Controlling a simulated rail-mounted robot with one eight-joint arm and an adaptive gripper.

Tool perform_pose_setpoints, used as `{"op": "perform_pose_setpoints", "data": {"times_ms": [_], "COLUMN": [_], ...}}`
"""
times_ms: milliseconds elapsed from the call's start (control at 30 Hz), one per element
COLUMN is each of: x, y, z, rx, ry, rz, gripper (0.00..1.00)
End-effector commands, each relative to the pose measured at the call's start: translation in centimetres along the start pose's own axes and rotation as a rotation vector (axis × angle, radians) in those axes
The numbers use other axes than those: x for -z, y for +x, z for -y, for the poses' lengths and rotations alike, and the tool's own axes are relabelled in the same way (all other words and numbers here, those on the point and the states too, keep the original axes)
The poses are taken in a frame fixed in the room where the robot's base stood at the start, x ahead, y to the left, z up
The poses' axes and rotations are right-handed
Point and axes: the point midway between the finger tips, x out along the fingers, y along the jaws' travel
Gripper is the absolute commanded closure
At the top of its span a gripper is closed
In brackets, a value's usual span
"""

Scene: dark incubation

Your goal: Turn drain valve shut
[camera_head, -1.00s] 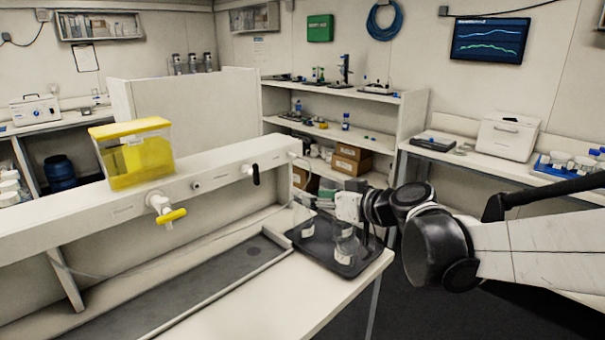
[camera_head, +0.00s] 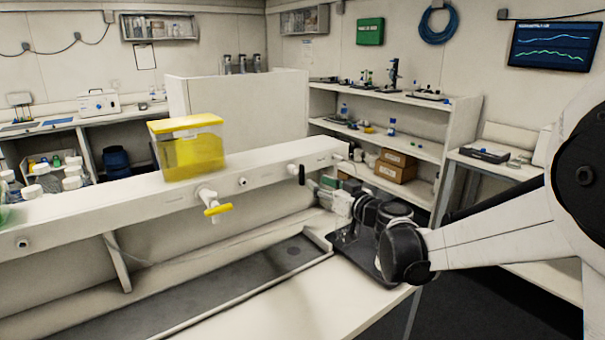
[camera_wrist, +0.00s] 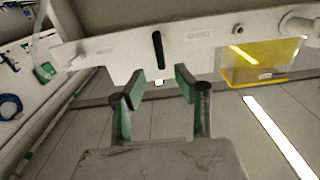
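A black lever valve (camera_head: 298,172) sits on the front of the long white rail (camera_head: 262,178), its handle hanging down. It also shows in the wrist view (camera_wrist: 158,50), ahead of and between my fingers. A white tap with a yellow handle (camera_head: 217,209) is on the same rail further left, its handle roughly level. The labels are too small to read, so I cannot tell which is the drain valve. My gripper (camera_wrist: 158,83) is open and empty, with green-padded fingers apart, short of the black lever. In the head view my gripper (camera_head: 332,188) is just right of the lever, partly hidden by my arm.
A yellow tank (camera_head: 190,150) stands on the rail above the yellow-handled tap. A long grey trough (camera_head: 200,300) lies below. A dark tray (camera_head: 345,245) on the bench corner is largely covered by my arm. Shelves (camera_head: 400,100) stand behind.

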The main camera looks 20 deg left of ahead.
Motion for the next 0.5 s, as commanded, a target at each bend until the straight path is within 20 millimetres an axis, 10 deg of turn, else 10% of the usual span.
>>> {"op": "perform_pose_setpoints", "data": {"times_ms": [500], "x": [0.0], "y": [8.1], "z": [0.0], "rx": [0.000], "ry": [0.000], "rz": [0.000], "gripper": [0.70]}}
